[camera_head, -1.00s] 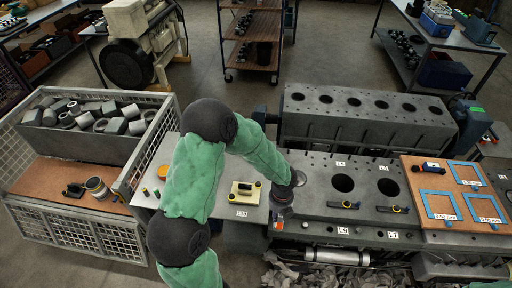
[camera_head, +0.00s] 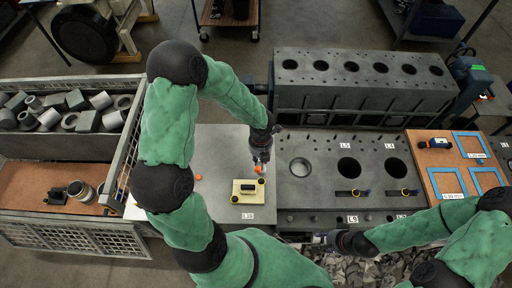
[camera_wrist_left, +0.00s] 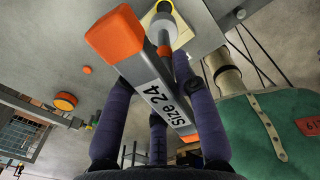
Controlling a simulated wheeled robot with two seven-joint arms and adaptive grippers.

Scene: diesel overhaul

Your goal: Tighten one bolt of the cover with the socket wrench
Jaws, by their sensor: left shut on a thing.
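The cream cover (camera_head: 241,196) with a black handle lies on the grey plate left of the engine block; dark bolt heads show at its front corners. My left gripper (camera_head: 262,152) is just above and behind its right rear corner. In the left wrist view, its fingers (camera_wrist_left: 158,118) are shut on the socket wrench (camera_wrist_left: 160,90), a grey bar marked "Size 24" with orange ends. The wrench's socket end points at a yellow-ringed spot near the plate; I cannot tell whether it touches a bolt. My right gripper (camera_head: 335,240) is by the L9 label; its fingertips are unclear.
The engine block (camera_head: 330,205) with large bores stands right of the cover. A second block (camera_head: 365,85) is behind it. A mesh crate (camera_head: 75,240) and a bin of metal parts (camera_head: 10,145) are at left. A small orange thing (camera_head: 198,177) lies on the plate.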

